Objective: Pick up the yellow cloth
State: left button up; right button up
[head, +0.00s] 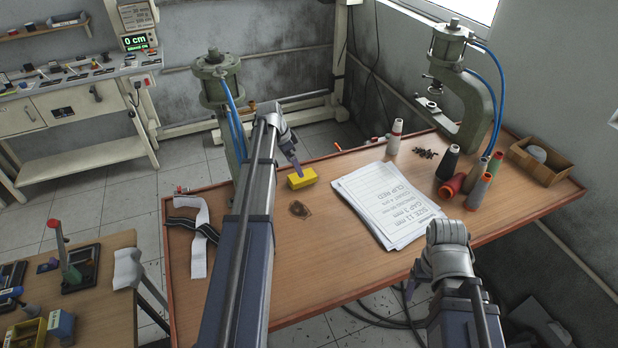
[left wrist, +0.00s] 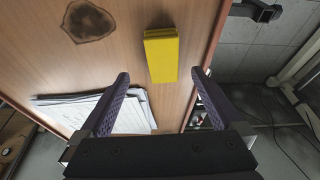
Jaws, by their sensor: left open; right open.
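The yellow cloth (head: 301,178) looks like a small folded block and lies on the wooden table near its far edge. My left gripper (head: 291,152) is just above and beside it, partly hidden behind my own arm. In the left wrist view the cloth (left wrist: 161,56) shows ahead of and between the two spread fingers of my left gripper (left wrist: 160,76), which is open and empty. My right gripper (head: 446,240) is at the lower right, over the table's front edge and well away from the cloth. Its fingers are hard to make out.
A dark stain (head: 299,209) marks the table (head: 330,262) near the cloth. White paper sheets (head: 392,204) lie to the right. Thread spools (head: 449,163), a wooden box (head: 541,160) and a press (head: 473,90) stand farther right.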

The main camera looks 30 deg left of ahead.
pick_arm(q)
jog(key=shift+w+a, duration=0.1)
jog(key=shift+a, duration=0.05)
jog(key=shift+f+b, duration=0.45)
jog(key=b+x, duration=0.6)
jog(key=x, duration=0.1)
jog(key=shift+w+r, duration=0.1)
jog(key=shift+w, duration=0.3)
jog(key=shift+r, duration=0.1)
jog(key=c, duration=1.4)
jog(key=shift+r, duration=0.1)
notch_tip(320, 180, up, 10)
jog(key=p, duration=0.9)
jog(key=shift+p, duration=0.35)
